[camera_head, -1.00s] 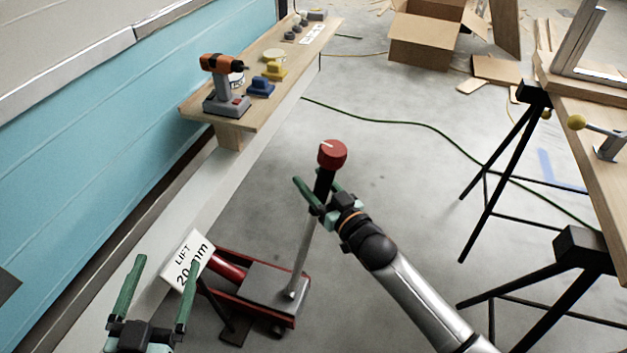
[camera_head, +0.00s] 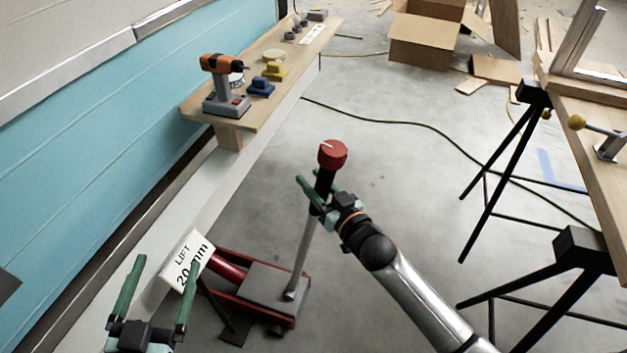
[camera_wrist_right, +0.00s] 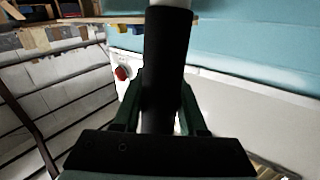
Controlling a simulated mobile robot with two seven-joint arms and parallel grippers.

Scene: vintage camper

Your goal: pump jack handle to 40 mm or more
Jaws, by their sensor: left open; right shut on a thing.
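The jack (camera_head: 266,284) is a red frame with a grey plate on the floor beside the camper's lower edge. Its handle (camera_head: 301,254) is a grey rod rising steeply, with a black grip and a red knob (camera_head: 332,153) on top. A white sign (camera_head: 187,262) at the jack reads LIFT 20 mm. My right gripper (camera_head: 318,196) is shut on the handle's black grip below the knob. In the right wrist view the black grip (camera_wrist_right: 166,70) stands between the fingers. My left gripper (camera_head: 156,291) is open and empty at the lower left, near the sign.
A wooden shelf (camera_head: 215,112) along the camper holds a drill (camera_head: 224,85), a blue block (camera_head: 260,87) and a yellow block (camera_head: 274,71). Black trestles (camera_head: 508,135) carry a wooden bench at the right. A cardboard box (camera_head: 425,38) stands behind. A green cable crosses the floor.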

